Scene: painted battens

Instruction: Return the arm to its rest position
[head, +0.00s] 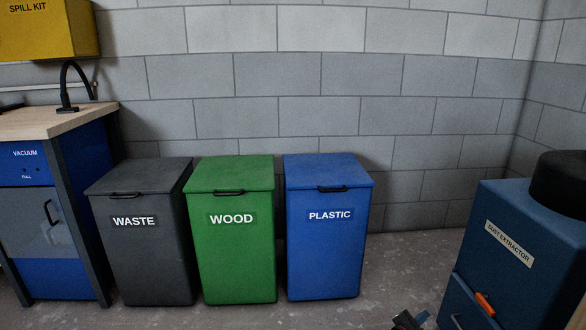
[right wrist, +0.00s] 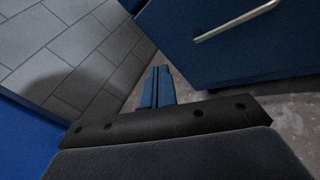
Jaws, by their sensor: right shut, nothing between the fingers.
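My right gripper (head: 411,321) shows at the bottom edge of the head view, right of centre, just left of the dust extractor. In the right wrist view its two blue fingers (right wrist: 157,88) are together with nothing between them. The gripper hangs over bare floor, apart from the bins. Most of my right arm is outside the head view. My left gripper is in neither view.
Three lidded bins stand along the block wall: grey WASTE (head: 146,265), green WOOD (head: 235,265) and blue PLASTIC (head: 324,260), lids closed. A blue dust extractor (head: 515,265) is at right. A workbench (head: 50,122) is at left. Floor between PLASTIC and extractor is clear.

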